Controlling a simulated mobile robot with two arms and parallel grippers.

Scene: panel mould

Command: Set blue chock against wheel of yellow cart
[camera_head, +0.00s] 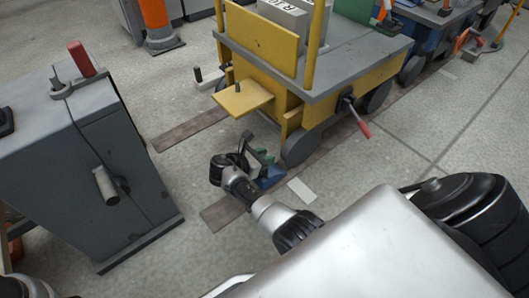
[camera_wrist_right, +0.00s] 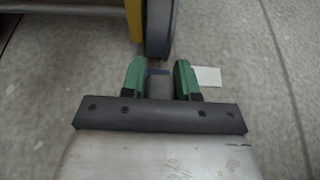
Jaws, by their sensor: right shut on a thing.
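The yellow cart (camera_head: 262,72) stands at the top centre with a grey deck; its near dark wheel (camera_head: 301,147) also shows in the right wrist view (camera_wrist_right: 161,28). The blue chock (camera_head: 271,178) is low at the floor, just in front of that wheel. My right gripper (camera_head: 262,163) is shut on the chock, with green fingertips on either side of it. In the right wrist view only a thin blue strip of the chock (camera_wrist_right: 158,72) shows clearly between the fingers. Whether the chock touches the wheel I cannot tell. My left gripper is not in view.
A grey cabinet (camera_head: 75,160) with a red-handled clamp stands at the left. A white plate (camera_head: 302,190) lies on the floor beside the chock. A blue cart (camera_head: 432,35) stands behind at the top right. The concrete floor right of the wheel is clear.

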